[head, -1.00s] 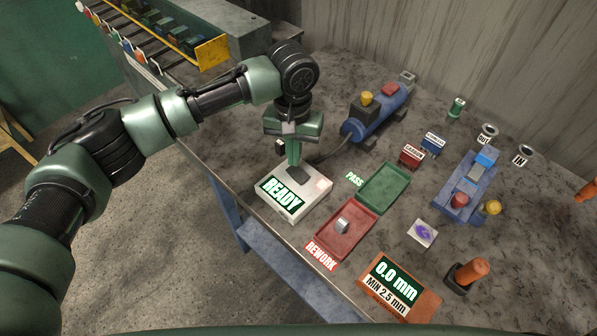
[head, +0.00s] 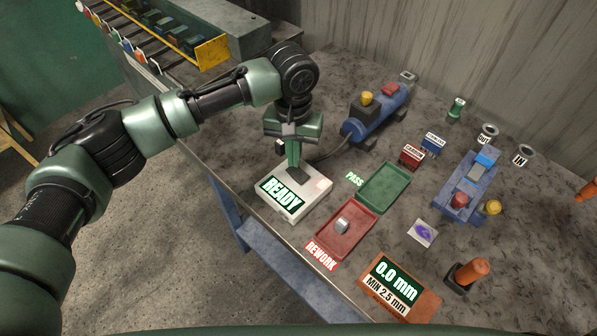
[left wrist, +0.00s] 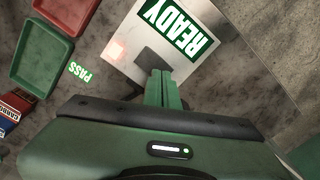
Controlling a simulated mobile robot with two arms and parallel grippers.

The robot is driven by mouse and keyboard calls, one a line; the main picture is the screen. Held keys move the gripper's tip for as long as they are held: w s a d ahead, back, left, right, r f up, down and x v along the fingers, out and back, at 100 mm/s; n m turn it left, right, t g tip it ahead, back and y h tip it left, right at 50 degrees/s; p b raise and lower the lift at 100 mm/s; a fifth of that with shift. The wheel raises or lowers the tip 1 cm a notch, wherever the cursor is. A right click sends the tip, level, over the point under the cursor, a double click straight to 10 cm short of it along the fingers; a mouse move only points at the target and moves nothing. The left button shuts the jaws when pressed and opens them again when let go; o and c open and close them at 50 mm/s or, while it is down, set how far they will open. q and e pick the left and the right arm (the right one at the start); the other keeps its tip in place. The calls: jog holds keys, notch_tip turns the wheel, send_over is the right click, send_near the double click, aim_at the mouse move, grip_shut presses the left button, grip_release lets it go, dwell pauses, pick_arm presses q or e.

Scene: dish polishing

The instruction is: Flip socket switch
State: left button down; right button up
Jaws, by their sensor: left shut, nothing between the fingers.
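A white box labelled READY (head: 287,209) sits near the table's front edge, and it also shows in the left wrist view (left wrist: 213,70). It has a dark plate on top, partly hidden by my gripper, and a small pinkish glowing square (head: 319,184), which also shows in the left wrist view (left wrist: 115,48). I cannot tell which part is the socket switch. My left gripper (head: 294,167) points down over the box by the dark plate, fingers together and empty (left wrist: 161,75). Whether it touches the box is unclear. My right gripper is not in view.
A green PASS tray (head: 385,187) and a red REWORK tray (head: 338,243) holding a small grey piece lie right of the box. A blue machine (head: 385,117) stands behind, with a cable towards the box. A thickness display (head: 395,285) stands at the front right.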

pick_arm(q)
jog(key=shift+s+f, duration=0.1)
jog(key=shift+f, duration=1.1)
dwell(0.4)
notch_tip(320, 180, up, 7)
jog(key=p, duration=0.8)
jog(key=shift+r, duration=0.1)
dwell(0.4)
